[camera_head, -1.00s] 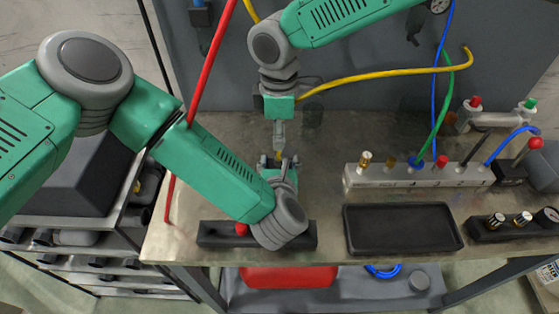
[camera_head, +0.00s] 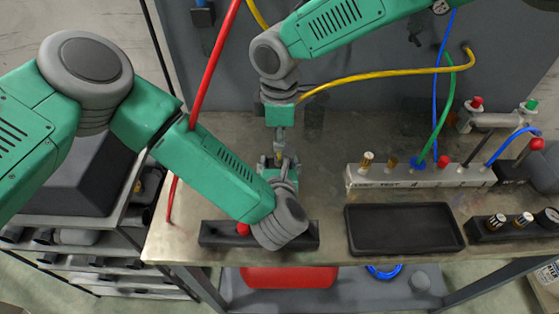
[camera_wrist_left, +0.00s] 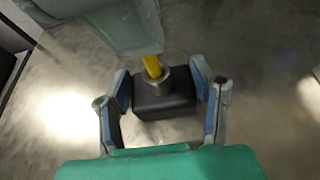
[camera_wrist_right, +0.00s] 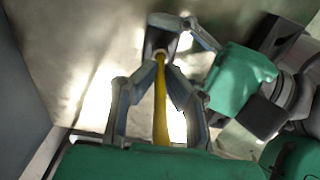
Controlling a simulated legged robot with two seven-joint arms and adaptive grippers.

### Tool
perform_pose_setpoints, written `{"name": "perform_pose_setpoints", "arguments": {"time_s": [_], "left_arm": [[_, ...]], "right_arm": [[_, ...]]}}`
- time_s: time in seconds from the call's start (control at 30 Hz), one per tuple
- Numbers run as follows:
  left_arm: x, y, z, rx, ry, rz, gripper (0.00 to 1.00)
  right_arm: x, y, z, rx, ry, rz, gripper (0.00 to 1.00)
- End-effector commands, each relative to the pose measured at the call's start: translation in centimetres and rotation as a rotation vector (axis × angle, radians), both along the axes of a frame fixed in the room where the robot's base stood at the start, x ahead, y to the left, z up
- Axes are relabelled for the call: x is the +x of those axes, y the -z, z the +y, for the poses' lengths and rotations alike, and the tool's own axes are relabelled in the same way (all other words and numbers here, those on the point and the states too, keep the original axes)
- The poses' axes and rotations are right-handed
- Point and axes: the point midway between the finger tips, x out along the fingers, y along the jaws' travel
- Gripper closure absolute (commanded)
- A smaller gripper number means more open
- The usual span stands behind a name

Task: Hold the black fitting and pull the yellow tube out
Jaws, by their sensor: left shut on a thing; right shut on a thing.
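The black fitting (camera_wrist_left: 164,101) is a dark block with a metal collar, and the yellow tube (camera_wrist_left: 152,66) enters that collar. My left gripper (camera_head: 278,161) is shut on the fitting, with one finger on each side in the left wrist view. My right gripper (camera_wrist_right: 158,80) is above it, pointing down, shut on the yellow tube (camera_wrist_right: 160,105). In the right wrist view the tube runs between the fingers to the fitting's collar (camera_wrist_right: 160,54). In the head view the fitting is mostly hidden by the grippers.
A yellow hose (camera_head: 385,75) runs from the right arm's wrist to the back panel. A black tray (camera_head: 402,229) and a grey manifold (camera_head: 420,178) with coloured plugs stand to the right. A red hose (camera_head: 213,65) hangs at left. A dark block (camera_head: 213,234) lies at the front.

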Motion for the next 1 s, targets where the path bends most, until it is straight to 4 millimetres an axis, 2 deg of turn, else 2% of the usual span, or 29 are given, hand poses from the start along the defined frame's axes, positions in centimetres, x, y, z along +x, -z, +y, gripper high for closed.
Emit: {"name": "perform_pose_setpoints", "arguments": {"time_s": [1.0], "left_arm": [[0.0, 0.1, 0.0, 0.001, 0.0, 0.002, 0.8]], "right_arm": [[0.1, -1.2, 0.0, 0.001, 0.0, -0.002, 1.0]]}}
